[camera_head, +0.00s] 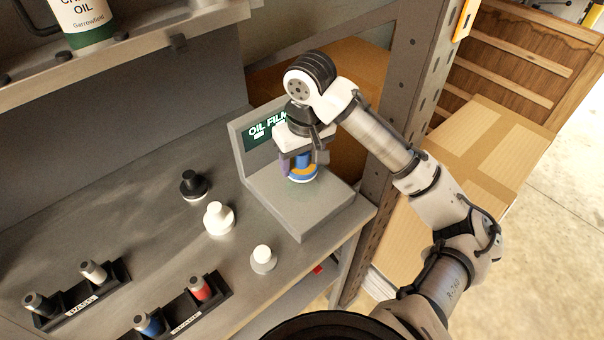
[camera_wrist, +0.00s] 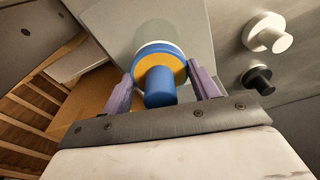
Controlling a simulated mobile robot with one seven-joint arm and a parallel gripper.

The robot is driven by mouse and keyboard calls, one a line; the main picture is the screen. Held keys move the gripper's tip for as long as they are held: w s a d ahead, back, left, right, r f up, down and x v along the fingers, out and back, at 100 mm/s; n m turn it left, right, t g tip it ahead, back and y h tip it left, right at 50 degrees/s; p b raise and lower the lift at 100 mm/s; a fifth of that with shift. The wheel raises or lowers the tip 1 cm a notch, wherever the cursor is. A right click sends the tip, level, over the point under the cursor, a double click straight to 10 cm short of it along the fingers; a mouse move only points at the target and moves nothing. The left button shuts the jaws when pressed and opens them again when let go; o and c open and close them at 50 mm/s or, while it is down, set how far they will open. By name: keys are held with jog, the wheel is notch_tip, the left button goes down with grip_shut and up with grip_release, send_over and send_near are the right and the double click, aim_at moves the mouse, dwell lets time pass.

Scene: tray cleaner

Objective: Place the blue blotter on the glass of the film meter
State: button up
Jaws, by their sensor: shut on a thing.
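The blue blotter (camera_head: 303,174) has a blue knob, a yellow ring and a blue disc with a pale underside. It is upright between the purple fingers of my gripper (camera_head: 302,158), which is shut on it. In the wrist view the blotter (camera_wrist: 159,92) sits between the two fingertips (camera_wrist: 160,85). The grey film meter (camera_head: 302,212) has a dark green "OIL FILM" sign, partly hidden by my gripper. Its round greenish glass (camera_wrist: 160,32) shows beyond the blotter in the wrist view, partly covered by it. I cannot tell whether the blotter touches the glass.
A black knobbed piece (camera_head: 193,186), a white one (camera_head: 219,219) and a small pale-topped one (camera_head: 263,259) stand left of the meter. Two dark racks (camera_head: 78,305) (camera_head: 182,318) hold small cylinders at front left. A metal shelf post (camera_head: 385,150) rises right of the meter.

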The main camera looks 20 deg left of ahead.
aim_at(305, 155)
jog(key=shift+f+p, duration=0.3)
jog(key=shift+f, duration=2.45)
jog(key=shift+f, duration=0.15)
jog(key=o, duration=1.1)
jog(key=r, duration=0.4)
jog(key=r+b, duration=0.1)
jog(key=r, duration=0.3)
jog(key=s+d+r, duration=0.1)
jog(key=r, duration=0.3)
jog(key=shift+r+b, duration=0.15)
jog(key=shift+b, duration=0.15)
